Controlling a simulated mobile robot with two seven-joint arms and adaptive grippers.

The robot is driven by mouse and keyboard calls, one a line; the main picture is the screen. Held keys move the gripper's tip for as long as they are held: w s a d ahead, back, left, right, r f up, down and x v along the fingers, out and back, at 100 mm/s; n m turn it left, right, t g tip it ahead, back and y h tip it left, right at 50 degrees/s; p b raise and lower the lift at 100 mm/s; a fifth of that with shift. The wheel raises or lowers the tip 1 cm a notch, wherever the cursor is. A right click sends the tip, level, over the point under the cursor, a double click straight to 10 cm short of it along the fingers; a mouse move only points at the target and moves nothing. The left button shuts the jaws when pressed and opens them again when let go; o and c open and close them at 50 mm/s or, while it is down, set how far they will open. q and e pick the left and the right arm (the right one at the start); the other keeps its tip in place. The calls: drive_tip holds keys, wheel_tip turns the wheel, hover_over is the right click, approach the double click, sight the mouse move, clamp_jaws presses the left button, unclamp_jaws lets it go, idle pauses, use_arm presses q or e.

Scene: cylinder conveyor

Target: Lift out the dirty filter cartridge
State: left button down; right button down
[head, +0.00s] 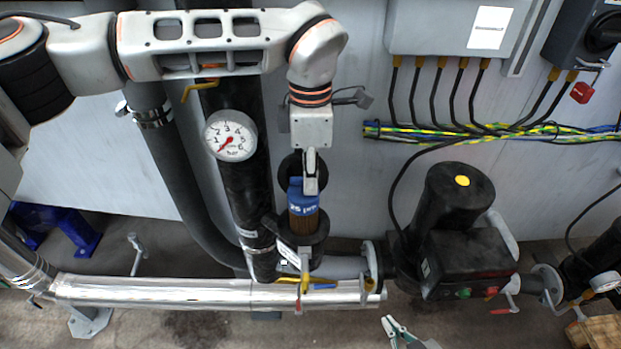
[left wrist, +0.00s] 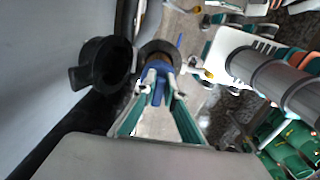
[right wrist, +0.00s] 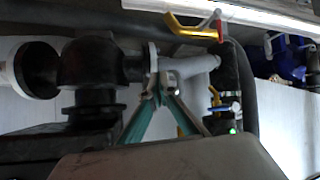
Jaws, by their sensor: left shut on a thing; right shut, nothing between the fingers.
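The dirty filter cartridge (head: 303,222) has a brown body and a blue cap with white lettering. My left gripper (head: 311,180) is shut on the blue cap from above; the fingers grip the cap in the left wrist view (left wrist: 160,82). The cartridge stands upright at the mouth of the black filter housing (head: 313,250). Its brown body shows above the rim, and its lower end is hidden. A round black lid (left wrist: 104,64) stands beside the housing. My right gripper (head: 391,324) is shut and empty low in front of the pipes; its fingertips meet in the right wrist view (right wrist: 167,88).
A black pump (head: 462,235) stands right of the housing. A dark pipe with a pressure gauge (head: 230,136) rises at its left. A silver pipe (head: 190,291) runs in front, near a yellow valve handle (head: 304,284). Cables (head: 470,131) cross the wall.

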use_arm(q)
drive_tip(key=shift+r+p, duration=0.6)
drive_tip(key=shift+r, duration=0.5)
drive_tip(key=shift+r+p, duration=0.45)
drive_tip(key=shift+r, duration=0.5)
use_arm(e)
drive_tip(key=shift+s+d+g+h, duration=0.3)
drive_tip(key=shift+s+d, duration=0.25)
drive_tip(key=shift+d, duration=0.35)
